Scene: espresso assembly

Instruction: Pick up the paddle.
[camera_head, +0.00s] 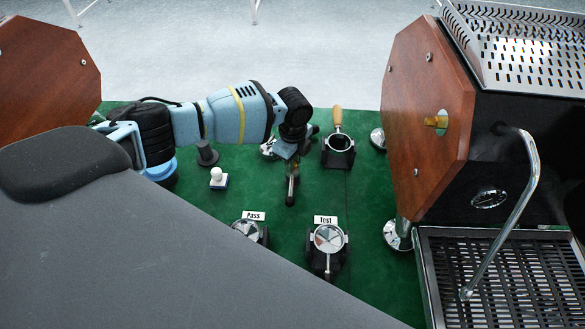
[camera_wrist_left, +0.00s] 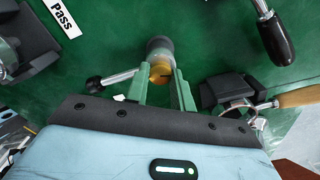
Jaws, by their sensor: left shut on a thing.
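The paddle (camera_head: 292,189) is a slim piece with an amber part and a dark end, in the middle of the green mat in the head view. My left gripper (camera_head: 291,165) is over it with its fingers pointing down. In the left wrist view the paddle's amber part (camera_wrist_left: 160,73) sits between the two fingers of my left gripper (camera_wrist_left: 163,84), and a grey rounded end (camera_wrist_left: 160,47) shows beyond them. The gripper is shut on it. Whether the paddle touches the mat cannot be told. My right gripper is not in view.
The espresso machine (camera_head: 430,110) stands at the right. A wooden-handled tool in a black holder (camera_head: 338,150) is just right of my left gripper. A white-topped piece (camera_head: 218,178) stands left. Bare mat (camera_head: 365,205) lies between.

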